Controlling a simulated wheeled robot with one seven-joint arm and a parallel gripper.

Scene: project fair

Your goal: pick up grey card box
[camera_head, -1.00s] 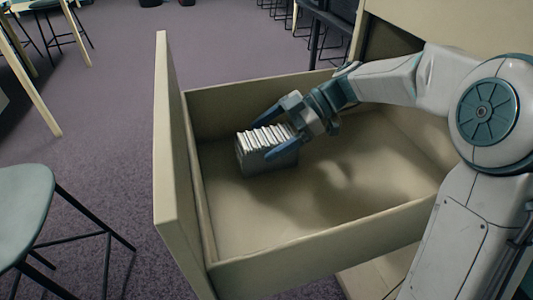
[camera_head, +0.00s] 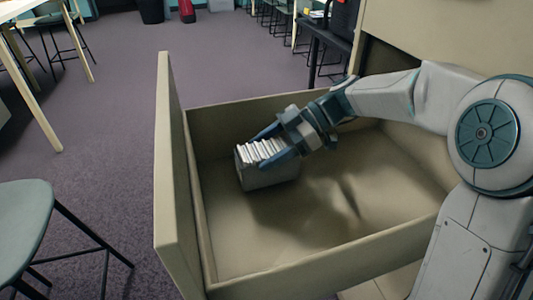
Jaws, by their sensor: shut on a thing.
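The grey card box (camera_head: 268,175) is a small grey open-topped box with a row of white cards standing in it. It is inside the open drawer (camera_head: 320,258), near the drawer's front panel at left. My gripper (camera_head: 277,143) reaches in from the right, its blue fingers on either side of the box's upper part. It is shut on the box. I cannot tell whether the box's underside touches the drawer floor. The far finger is partly hidden by the cards.
The drawer's tall front panel (camera_head: 173,180) stands at left, and low walls surround the box. The rest of the drawer floor is empty. A green stool (camera_head: 24,222) stands outside at lower left. A dark table (camera_head: 327,35) is behind the drawer.

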